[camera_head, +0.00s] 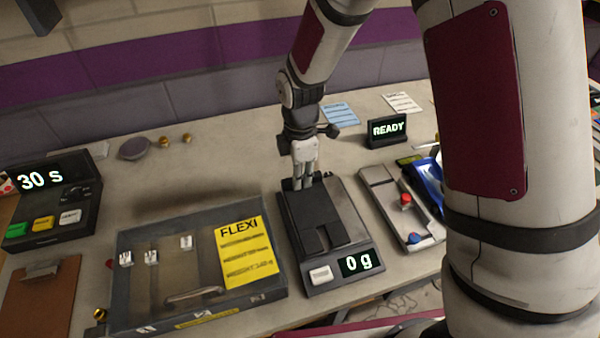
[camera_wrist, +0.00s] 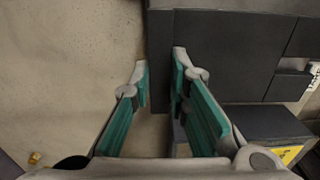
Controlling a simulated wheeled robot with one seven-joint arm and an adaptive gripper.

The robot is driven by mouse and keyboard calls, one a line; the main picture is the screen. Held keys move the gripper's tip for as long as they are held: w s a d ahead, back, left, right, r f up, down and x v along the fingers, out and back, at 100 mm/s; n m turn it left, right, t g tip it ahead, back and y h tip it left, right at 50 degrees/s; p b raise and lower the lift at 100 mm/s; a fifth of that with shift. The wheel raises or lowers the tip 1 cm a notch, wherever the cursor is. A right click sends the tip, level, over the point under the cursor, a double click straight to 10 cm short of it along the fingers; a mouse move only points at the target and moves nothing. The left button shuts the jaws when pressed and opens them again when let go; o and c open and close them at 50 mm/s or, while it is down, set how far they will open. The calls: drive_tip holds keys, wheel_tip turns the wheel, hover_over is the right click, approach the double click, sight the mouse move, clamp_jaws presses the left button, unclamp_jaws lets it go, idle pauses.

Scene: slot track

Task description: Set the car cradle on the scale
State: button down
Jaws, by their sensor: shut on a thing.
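The car cradle (camera_head: 308,212) is a dark grey, blocky piece over the top of the scale (camera_head: 350,215). The scale's display reads 0 g, and I cannot tell whether the cradle touches the plate. My gripper (camera_head: 304,182) is at the cradle's far end, pointing down. In the wrist view my gripper (camera_wrist: 161,68) has its teal-padded fingers on either side of a thin dark edge of the cradle (camera_wrist: 222,48). The fingertips' contact is partly hidden.
A grey tray (camera_head: 123,293) with a yellow FLEXI card stands left of the scale. A grey fixture (camera_head: 382,190) with red and blue knobs is close on the right. A READY display (camera_head: 387,130) stands behind, and a 30 s timer (camera_head: 60,205) is far left.

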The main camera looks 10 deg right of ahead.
drive_tip(key=shift+f, duration=0.25)
drive_tip(key=c, duration=1.5)
unclamp_jaws()
drive_tip(key=shift+o, duration=0.2)
wheel_tip(320, 180, up, 12)
drive_tip(key=s+d+r+m+t, duration=0.3)
drive_tip(key=s+d+r+m, duration=0.65)
drive_tip(key=r, duration=0.35)
drive_tip(key=s+d+r+m+t, duration=0.1)
drive_tip(key=s+d+m, duration=0.1)
drive_tip(key=s+m, duration=0.3)
drive_tip(key=s+d+r+m+t, duration=0.1)
drive_tip(key=s+d+m, duration=0.1)
drive_tip(key=s+m, duration=0.3)
drive_tip(key=shift+s+r+m, duration=0.25)
drive_tip(key=shift+s+m, duration=0.1)
drive_tip(key=shift+s, duration=0.55)
